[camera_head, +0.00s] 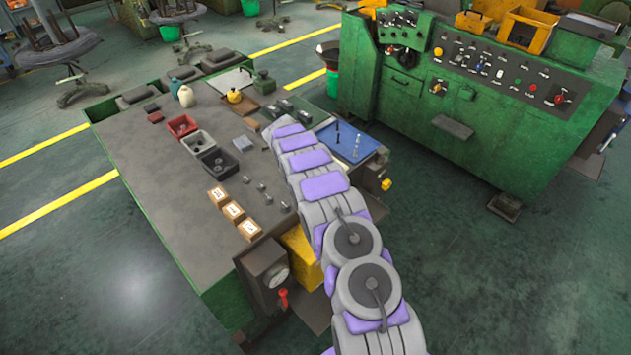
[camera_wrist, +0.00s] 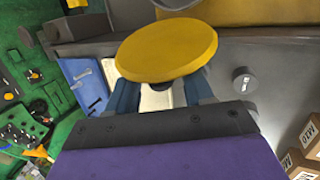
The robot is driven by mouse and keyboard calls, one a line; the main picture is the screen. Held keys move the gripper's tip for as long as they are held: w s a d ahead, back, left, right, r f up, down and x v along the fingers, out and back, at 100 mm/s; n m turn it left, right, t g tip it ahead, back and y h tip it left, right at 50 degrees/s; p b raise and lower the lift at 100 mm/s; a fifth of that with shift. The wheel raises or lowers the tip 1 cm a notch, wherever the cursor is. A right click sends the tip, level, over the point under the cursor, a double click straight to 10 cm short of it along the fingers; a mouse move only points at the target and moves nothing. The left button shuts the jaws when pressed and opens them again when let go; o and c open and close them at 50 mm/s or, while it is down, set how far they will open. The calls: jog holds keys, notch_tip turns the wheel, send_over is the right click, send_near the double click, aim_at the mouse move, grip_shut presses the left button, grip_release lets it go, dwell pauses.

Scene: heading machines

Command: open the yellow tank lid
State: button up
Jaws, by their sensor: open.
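The yellow tank (camera_head: 299,245) shows in the head view at the near edge of the bench, partly covered by my arm. In the wrist view a round yellow disc, which looks like the tank lid (camera_wrist: 167,50), is large and close. My gripper (camera_wrist: 163,88) is open, with a blue finger toward each side below the disc. The disc overlaps the fingertips in the picture, so I cannot tell whether they touch it. A yellow surface (camera_wrist: 240,12), perhaps the tank body, shows at the top of the wrist view. My gripper is not distinguishable in the head view.
Small labelled boxes (camera_head: 234,211) stand left of my arm, and dark and red bins (camera_head: 182,126) lie farther back. A blue tray (camera_head: 347,141) is to the right. A pressure gauge (camera_head: 279,278) with a red valve sits at the near corner. A green control cabinet (camera_head: 470,110) stands right.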

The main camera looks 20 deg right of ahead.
jog(key=b+v, duration=0.1)
jog(key=v, duration=1.3)
jog(key=shift+a+r, duration=0.2)
jog(key=shift+r, duration=0.15)
